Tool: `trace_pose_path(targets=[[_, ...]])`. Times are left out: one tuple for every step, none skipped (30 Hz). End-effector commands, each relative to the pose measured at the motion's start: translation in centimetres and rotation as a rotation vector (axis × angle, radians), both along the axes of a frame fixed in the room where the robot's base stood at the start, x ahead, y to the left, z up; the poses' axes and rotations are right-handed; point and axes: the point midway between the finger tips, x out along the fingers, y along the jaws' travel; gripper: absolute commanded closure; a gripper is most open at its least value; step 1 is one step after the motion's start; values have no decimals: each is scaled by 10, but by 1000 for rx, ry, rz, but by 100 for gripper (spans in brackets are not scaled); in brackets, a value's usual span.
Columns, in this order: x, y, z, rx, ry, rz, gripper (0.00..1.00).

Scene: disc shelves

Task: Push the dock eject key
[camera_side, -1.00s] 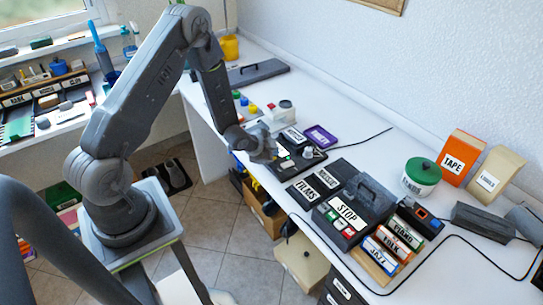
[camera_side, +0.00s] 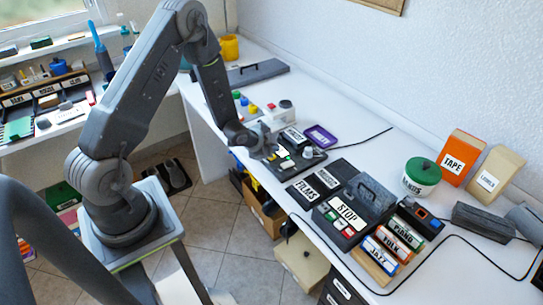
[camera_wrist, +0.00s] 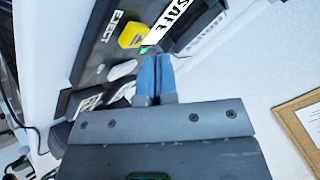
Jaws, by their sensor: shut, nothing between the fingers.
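The dock (camera_side: 312,163) is a dark flat unit on the white desk, just right of my gripper in the side view. In the wrist view the dock (camera_wrist: 92,62) fills the upper left. Its yellow eject key (camera_wrist: 133,34) sits beside a white "EJECT" label (camera_wrist: 114,26). A small green light (camera_wrist: 145,49) shows between the key and my fingertips. My gripper (camera_wrist: 155,60) has its blue fingers together and empty, with the tips close to the key in the picture. I cannot tell whether they touch it. In the side view my gripper (camera_side: 274,150) is at the dock's left edge.
A purple tray (camera_side: 321,135) stands behind the dock. A dark case marked "STOP" (camera_side: 377,190) and a "FILMS" box (camera_side: 306,188) stand to its right.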

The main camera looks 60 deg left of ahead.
Motion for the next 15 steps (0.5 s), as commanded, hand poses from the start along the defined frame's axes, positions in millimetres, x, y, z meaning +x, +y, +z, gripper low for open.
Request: trace_pose_path(targets=[[0,0,0,0,0,0,100],[0,0,0,0,0,0,100],[0,0,0,0,0,0,100],[0,0,1,0,0,0,100],[0,0,3,1,-1,-1,100],[0,0,6,1,-1,-1,100],[1,0,9,1,-1,-1,100],[1,0,12,0,-2,-1,100],[1,0,16,0,-2,-1,100],[0,0,19,0,-2,-1,100],[0,0,22,1,-3,-1,100],[0,0,25,2,-1,-1,100],[0,0,28,1,-1,-1,100],[1,0,31,1,-3,-1,100],[1,0,35,1,-3,-1,100]])
